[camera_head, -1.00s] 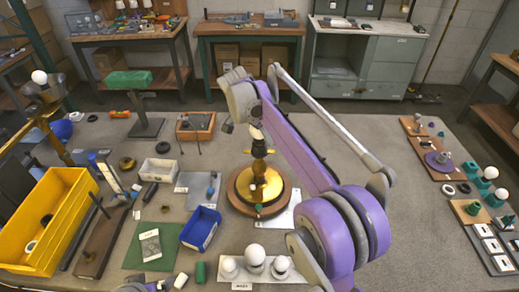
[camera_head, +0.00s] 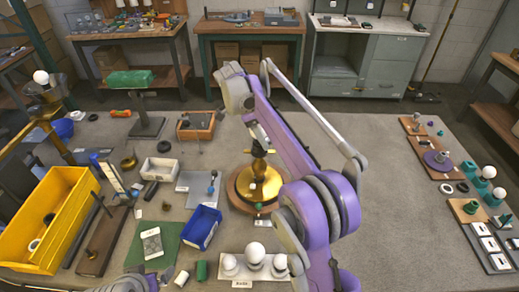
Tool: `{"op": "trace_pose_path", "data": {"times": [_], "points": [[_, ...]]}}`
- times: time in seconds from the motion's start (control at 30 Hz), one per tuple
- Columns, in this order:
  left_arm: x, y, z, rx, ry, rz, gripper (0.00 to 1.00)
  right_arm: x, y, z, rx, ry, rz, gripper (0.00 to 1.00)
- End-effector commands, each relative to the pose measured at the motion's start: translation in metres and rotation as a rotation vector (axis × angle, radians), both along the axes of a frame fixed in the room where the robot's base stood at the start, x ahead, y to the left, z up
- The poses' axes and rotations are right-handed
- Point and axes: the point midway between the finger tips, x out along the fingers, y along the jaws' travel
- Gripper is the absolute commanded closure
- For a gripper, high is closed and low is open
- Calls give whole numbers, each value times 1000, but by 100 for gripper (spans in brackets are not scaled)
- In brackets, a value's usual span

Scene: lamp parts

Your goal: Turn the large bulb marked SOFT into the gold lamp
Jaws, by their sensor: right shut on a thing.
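The gold lamp (camera_head: 262,186) stands on a round wooden base in the middle of the table, with its dark-and-gold stem upright. My right arm reaches over it from the front right. My right gripper (camera_head: 258,133) is at the top of the stem, shut on a small, pale thing that looks like a bulb, mostly hidden by the gripper and arm. I cannot read a SOFT mark on it, nor tell how it sits in the socket. My left gripper is out of view; only a bit of my left arm shows at the bottom edge.
A bulb holder (camera_head: 247,276) with several white bulbs stands in front of the lamp. A blue bin (camera_head: 201,228) is left of the lamp, and a yellow bin (camera_head: 62,215) is farther left. Racks of parts line the right edge.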

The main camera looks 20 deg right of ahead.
Motion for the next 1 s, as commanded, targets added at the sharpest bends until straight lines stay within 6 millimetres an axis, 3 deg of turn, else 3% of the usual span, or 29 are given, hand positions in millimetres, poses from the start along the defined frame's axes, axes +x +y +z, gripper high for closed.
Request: {"op": "trace_pose_path", "data": {"times": [0.2,0.57,1.0], "points": [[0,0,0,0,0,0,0,0,1,0,1,1,-47,72],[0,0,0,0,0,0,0,-5,3,-1,2,2,-564,72],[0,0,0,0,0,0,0,-5,3,-2,3,0,-668,72]]}}
